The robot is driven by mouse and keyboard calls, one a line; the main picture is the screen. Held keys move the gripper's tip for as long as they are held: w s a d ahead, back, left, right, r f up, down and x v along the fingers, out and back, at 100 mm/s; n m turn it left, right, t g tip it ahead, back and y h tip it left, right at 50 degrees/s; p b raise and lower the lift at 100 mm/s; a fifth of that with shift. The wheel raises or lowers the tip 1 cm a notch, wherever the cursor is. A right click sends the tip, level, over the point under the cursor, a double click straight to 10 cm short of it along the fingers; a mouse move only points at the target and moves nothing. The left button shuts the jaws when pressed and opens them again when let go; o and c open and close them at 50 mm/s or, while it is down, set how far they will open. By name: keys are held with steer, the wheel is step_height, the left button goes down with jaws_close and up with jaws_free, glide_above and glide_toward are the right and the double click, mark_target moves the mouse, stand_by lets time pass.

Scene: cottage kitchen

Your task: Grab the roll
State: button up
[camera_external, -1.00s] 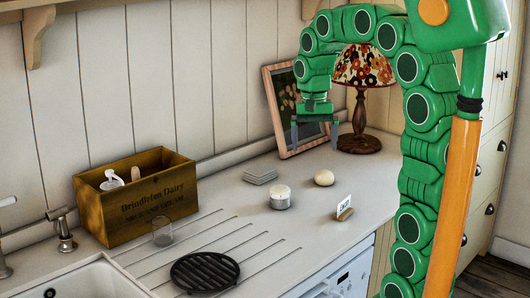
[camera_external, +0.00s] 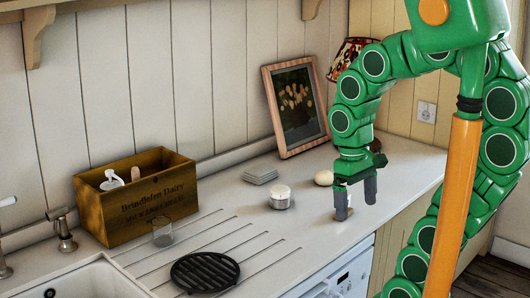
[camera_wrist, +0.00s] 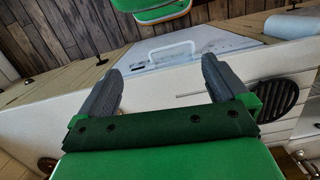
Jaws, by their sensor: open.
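The roll (camera_external: 323,178), a round, cream-coloured lump, sits on the white counter, right of the small white-lidded jar. My gripper (camera_external: 356,203) is open and empty, in front and to the right of the roll in the external view, near the counter's front edge. Its fingers point down and seem apart from the roll. In the wrist view my gripper (camera_wrist: 160,72) spreads its two fingers over the counter edge and appliance front. I cannot make out the roll there.
The jar (camera_external: 280,197) and stacked coasters (camera_external: 261,176) stand left of the roll. A small card holder (camera_external: 344,213) is mostly hidden by a finger. A black trivet (camera_external: 205,272), glass (camera_external: 163,233) and wooden box (camera_external: 140,195) are further left. A picture frame (camera_external: 268,95) leans behind.

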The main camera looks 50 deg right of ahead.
steer(key=shift+s+a+f+n, duration=0.15)
steer(key=shift+s+f+n, duration=0.15)
steer(key=shift+s, duration=0.4)
steer(key=shift+s+a+f+n, duration=0.2)
steer(key=shift+s+f, duration=0.1)
steer(key=shift+s, duration=0.4)
steer(key=shift+c, duration=0.3)
steer(key=shift+w, duration=0.1)
